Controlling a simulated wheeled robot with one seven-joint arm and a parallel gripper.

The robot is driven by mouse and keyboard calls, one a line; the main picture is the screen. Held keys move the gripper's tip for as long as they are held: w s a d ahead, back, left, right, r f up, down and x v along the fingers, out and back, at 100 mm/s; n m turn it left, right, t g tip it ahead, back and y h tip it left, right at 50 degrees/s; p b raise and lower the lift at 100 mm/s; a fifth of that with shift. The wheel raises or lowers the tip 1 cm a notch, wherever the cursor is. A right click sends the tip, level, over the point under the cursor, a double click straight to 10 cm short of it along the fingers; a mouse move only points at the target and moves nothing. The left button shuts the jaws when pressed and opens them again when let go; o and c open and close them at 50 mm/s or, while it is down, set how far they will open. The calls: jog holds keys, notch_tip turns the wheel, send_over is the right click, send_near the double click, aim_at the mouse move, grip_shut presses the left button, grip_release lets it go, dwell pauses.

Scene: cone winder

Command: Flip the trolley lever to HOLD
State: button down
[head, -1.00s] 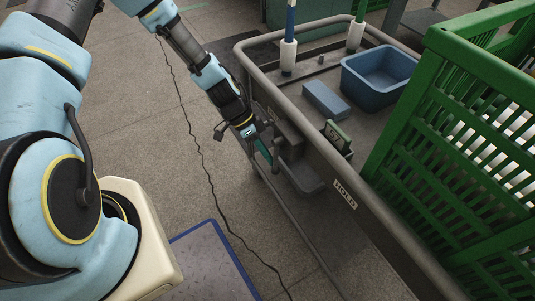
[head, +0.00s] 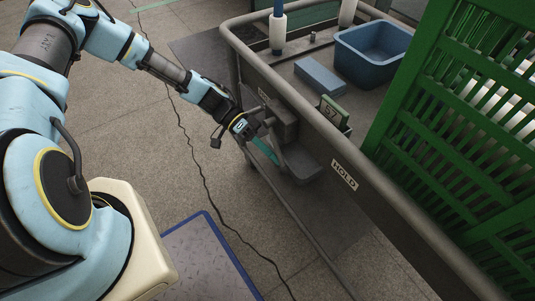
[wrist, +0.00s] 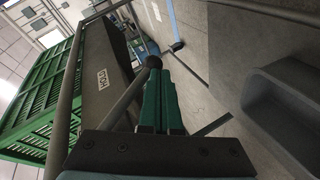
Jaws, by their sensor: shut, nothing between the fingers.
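The trolley (head: 385,205) is a grey metal cart with a HOLD label (head: 344,175) on its side rail. The label also shows in the wrist view (wrist: 101,77). My gripper (head: 268,153), with teal fingers, is beside the trolley's near side, below the rail and left of the label. In the wrist view my gripper (wrist: 157,80) is shut and empty. In the head view the lever is hard to make out.
A grey box-shaped part (head: 303,169) sticks out beside my gripper. On the trolley are a blue bin (head: 372,55), a blue block (head: 320,76) and a green crate (head: 455,130). A cable (head: 205,180) and a blue-edged mat (head: 205,260) lie on the open floor.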

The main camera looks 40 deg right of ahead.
jog(key=s+g+b, duration=0.2)
jog(key=shift+s+r+n+g, duration=0.25)
jog(key=shift+r+n+g, duration=0.05)
jog(key=shift+g, duration=0.1)
jog(key=shift+s+a+r+n+g+h+b, duration=0.15)
jog(key=shift+s+r+n+g+h+b, duration=0.3)
jog(key=shift+s+r+g+b, duration=0.6)
jog(key=shift+s+r+n+g+h+b, duration=0.25)
jog(key=shift+s+r+n+g+h, duration=0.15)
jog(key=shift+r+g, duration=0.4)
jog(key=shift+s+r+n+g+h+b, duration=0.3)
jog(key=shift+r+g+h, duration=0.2)
jog(key=shift+g, duration=0.45)
jog(key=shift+s+r+n+g+h+b, duration=0.2)
jog(key=shift+s+r+n+g+h, duration=0.2)
jog(key=shift+r+g, duration=0.45)
jog(key=f+b, duration=0.2)
jog(key=f, duration=0.1)
jog(key=f+b, duration=0.2)
jog(key=shift+s+d, duration=0.1)
jog(key=shift+d, duration=0.25)
send_near(285, 169)
jog(key=shift+s+d+r+h+p, duration=0.1)
jog(key=shift+s+r+h+p, duration=0.1)
jog(key=shift+s+r, duration=0.3)
jog(key=shift+s+d+r+h+p, duration=0.15)
jog(key=shift+s+r+p, duration=0.1)
jog(key=shift+r, duration=0.4)
